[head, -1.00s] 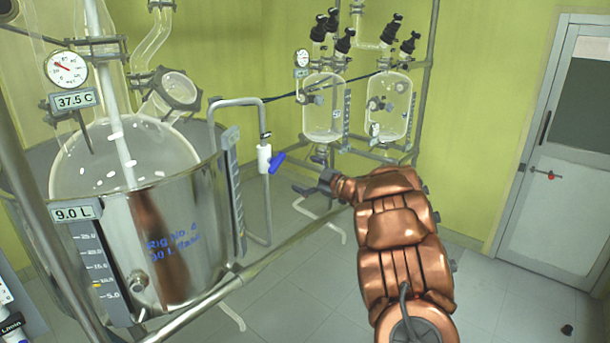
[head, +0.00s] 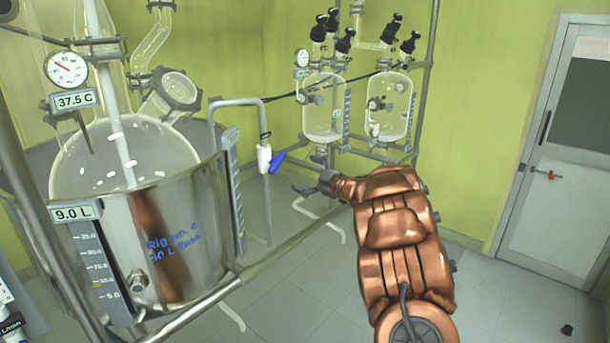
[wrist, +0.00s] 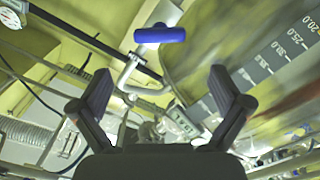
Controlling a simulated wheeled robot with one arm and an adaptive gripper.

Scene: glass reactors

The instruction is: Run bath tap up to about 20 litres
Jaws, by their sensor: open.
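The tap is a white valve body (head: 264,158) with a blue handle (head: 278,161), on the bent metal pipe at the right side of the bath. The blue handle (wrist: 160,34) is at the top middle of the wrist view, beyond the fingertips. The steel bath (head: 175,255) has a display (head: 75,213) reading 9.0 L. Its level scale (head: 98,265) has an orange mark between 5.0 and 15. My gripper (head: 309,175) is open and empty, to the right of the handle and slightly below it. The wrist view shows its two black fingers (wrist: 163,95) spread apart.
A glass vessel sits inside the bath, with a dial gauge (head: 66,68) and a 37.5 C display (head: 76,99). Two smaller glass reactors (head: 324,108) hang on a frame behind my gripper. A metal rail (head: 285,250) crosses in front. The right floor is mostly clear.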

